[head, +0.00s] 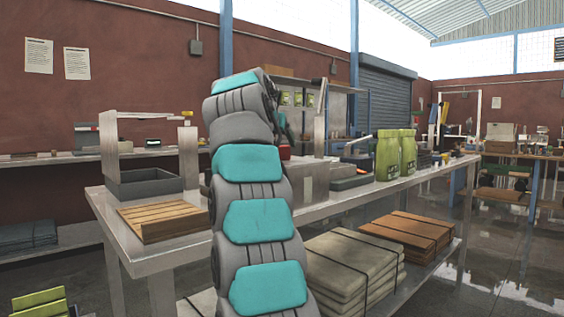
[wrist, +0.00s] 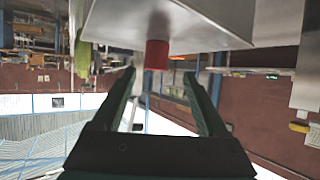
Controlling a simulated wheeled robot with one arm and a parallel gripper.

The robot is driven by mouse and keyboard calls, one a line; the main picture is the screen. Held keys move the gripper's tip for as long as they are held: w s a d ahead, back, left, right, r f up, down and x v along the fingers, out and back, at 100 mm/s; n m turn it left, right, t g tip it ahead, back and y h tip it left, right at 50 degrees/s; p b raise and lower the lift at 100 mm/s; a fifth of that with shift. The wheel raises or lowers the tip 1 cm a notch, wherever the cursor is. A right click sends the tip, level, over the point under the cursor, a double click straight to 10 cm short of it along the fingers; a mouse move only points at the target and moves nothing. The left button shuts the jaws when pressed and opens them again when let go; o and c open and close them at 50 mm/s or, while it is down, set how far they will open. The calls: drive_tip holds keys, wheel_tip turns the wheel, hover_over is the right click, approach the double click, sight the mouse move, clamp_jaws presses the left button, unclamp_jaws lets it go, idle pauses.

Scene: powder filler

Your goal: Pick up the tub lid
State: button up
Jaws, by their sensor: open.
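My gripper (wrist: 158,75) is open and empty, its two dark green fingers apart in the wrist view, which looks upside down. A short red cylindrical piece (wrist: 157,55) shows just beyond the fingertips, between them in the picture, against a pale metal body (wrist: 185,25). I cannot tell whether this red piece is the tub lid; no other lid is clear. In the head view a bit of red (head: 285,152) shows beside my arm, near a metal box (head: 311,180) on the bench. My arm hides much of that area, and the gripper is mostly hidden there.
The metal bench (head: 340,203) carries a wooden slatted tray (head: 162,221), a dark grey bin (head: 145,184) under a metal frame, and green pouches (head: 387,157) at right. Stacked sacks (head: 350,262) lie on the lower shelf. The bench's near corner is bare.

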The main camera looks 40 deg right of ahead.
sight(283, 148)
drive_tip(key=x, duration=0.5)
drive_tip(key=shift+s+d+f, duration=0.1)
drive_tip(key=shift+d+f, duration=0.15)
drive_tip(key=shift+f, duration=0.2)
drive_tip(key=shift+c, duration=0.4)
clamp_jaws()
